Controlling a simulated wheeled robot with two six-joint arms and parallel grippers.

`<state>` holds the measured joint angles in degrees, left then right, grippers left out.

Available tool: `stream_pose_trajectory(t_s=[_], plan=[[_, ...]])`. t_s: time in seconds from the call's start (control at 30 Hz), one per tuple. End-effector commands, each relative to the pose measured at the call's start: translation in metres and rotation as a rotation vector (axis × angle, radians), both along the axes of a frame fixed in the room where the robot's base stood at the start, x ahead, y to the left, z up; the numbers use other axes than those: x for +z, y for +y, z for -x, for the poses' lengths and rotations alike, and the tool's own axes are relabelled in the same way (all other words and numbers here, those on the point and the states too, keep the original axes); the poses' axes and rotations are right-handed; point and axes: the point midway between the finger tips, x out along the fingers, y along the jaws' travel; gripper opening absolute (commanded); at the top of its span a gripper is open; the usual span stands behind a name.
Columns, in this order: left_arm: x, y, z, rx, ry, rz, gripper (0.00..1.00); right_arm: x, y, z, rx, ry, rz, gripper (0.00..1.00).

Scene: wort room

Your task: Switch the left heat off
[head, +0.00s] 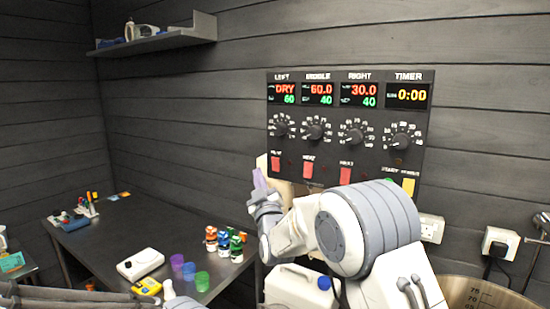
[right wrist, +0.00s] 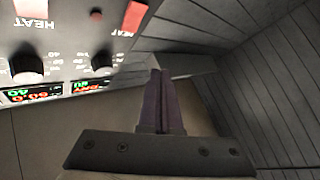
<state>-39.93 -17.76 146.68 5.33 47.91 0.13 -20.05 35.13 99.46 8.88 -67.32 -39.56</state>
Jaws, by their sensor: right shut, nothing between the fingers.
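The control panel (head: 345,130) hangs on the grey plank wall. Its left display (head: 284,93) reads DRY in red over 60 in green. The red left heat switch (head: 275,164) sits at the panel's lower left. It also shows in the right wrist view (right wrist: 135,16), where the panel appears upside down. I cannot tell which way it is tipped. My right gripper (head: 259,178) is just below and left of this switch, apart from it; its purple fingers (right wrist: 158,75) are shut and empty. My left gripper is not in view.
Middle (head: 308,170) and right (head: 345,176) heat switches sit beside the left one, below the knobs. A white jug (head: 298,289) stands under my right arm. Small bottles (head: 224,243) and coloured cups (head: 189,271) stand on the dark table (head: 140,225). A shelf (head: 160,40) is upper left.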

Motion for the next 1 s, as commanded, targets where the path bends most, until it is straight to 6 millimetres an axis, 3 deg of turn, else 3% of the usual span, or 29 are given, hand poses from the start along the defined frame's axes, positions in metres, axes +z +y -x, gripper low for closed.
stream_pose_trajectory(t_s=[0.23, 0.4, 1.0], plan=[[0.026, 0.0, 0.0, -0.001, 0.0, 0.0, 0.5, 0.008, -0.021, -0.03, -0.003, 0.002, 0.0, 0.0], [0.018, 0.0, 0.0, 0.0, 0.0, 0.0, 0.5, 0.006, -0.03, -0.044, -0.001, 0.001, -0.001, 0.0], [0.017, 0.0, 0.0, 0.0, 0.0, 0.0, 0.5, 0.008, -0.035, -0.052, 0.0, 0.001, -0.001, 0.0]])
